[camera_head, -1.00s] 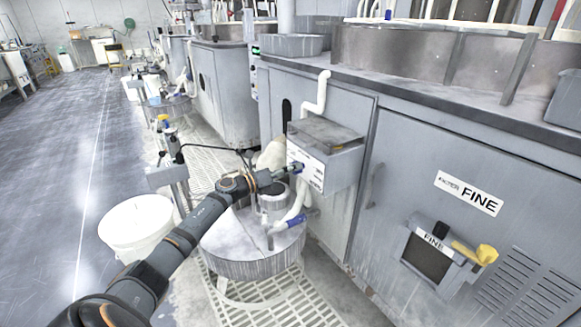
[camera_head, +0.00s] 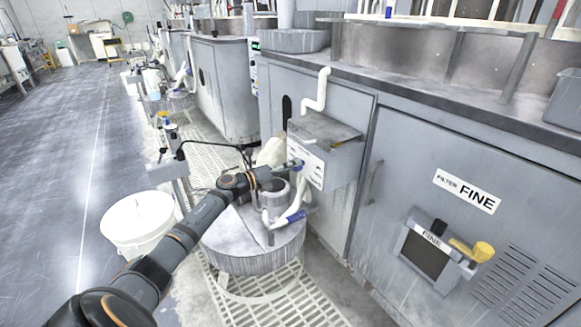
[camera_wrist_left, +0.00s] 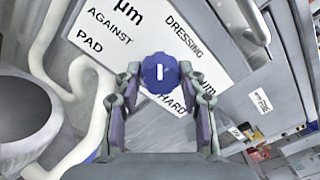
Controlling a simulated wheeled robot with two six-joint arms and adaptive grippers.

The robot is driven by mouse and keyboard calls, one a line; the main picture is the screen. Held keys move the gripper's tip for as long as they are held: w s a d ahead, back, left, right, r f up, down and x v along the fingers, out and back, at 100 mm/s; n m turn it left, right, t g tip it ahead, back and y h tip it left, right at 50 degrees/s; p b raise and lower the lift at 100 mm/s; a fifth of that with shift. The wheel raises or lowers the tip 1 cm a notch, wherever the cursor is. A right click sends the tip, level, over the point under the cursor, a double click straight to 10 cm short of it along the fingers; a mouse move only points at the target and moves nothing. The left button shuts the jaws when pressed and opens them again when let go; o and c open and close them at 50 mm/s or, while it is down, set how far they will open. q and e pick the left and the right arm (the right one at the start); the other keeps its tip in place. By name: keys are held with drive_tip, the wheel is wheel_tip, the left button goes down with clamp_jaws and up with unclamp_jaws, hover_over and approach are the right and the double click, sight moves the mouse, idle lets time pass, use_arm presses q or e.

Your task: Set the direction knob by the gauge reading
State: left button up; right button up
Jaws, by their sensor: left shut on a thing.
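A blue scalloped knob (camera_wrist_left: 160,73) with a short white mark sits on a white label panel (camera_wrist_left: 135,35) in the left wrist view. The mark stands roughly upright in that picture. The panel reads "AGAINST PAD", "DRESSING", "HARD" and "µm", partly covered. My left gripper (camera_wrist_left: 160,82) is shut on the knob, one finger at each side. In the head view, my left gripper (camera_head: 291,167) reaches the front of the grey control box (camera_head: 340,160), and the knob is mostly hidden there. I cannot make out a gauge dial or its reading. My right gripper is out of view.
A round grey drum (camera_head: 235,245) with white hoses stands below the box. A white bucket (camera_head: 137,226) is at the left. A cabinet labelled "FILTER FINE" (camera_head: 467,191) has a yellow-handled fitting (camera_head: 478,250). Open floor (camera_head: 55,190) lies at the far left.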

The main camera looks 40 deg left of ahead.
use_arm(q)
drive_tip(key=o, duration=1.1)
drive_tip(key=shift+a, duration=0.1)
drive_tip(key=shift+o, duration=0.2)
drive_tip(key=v, duration=0.7)
drive_tip(key=shift+s, duration=0.3)
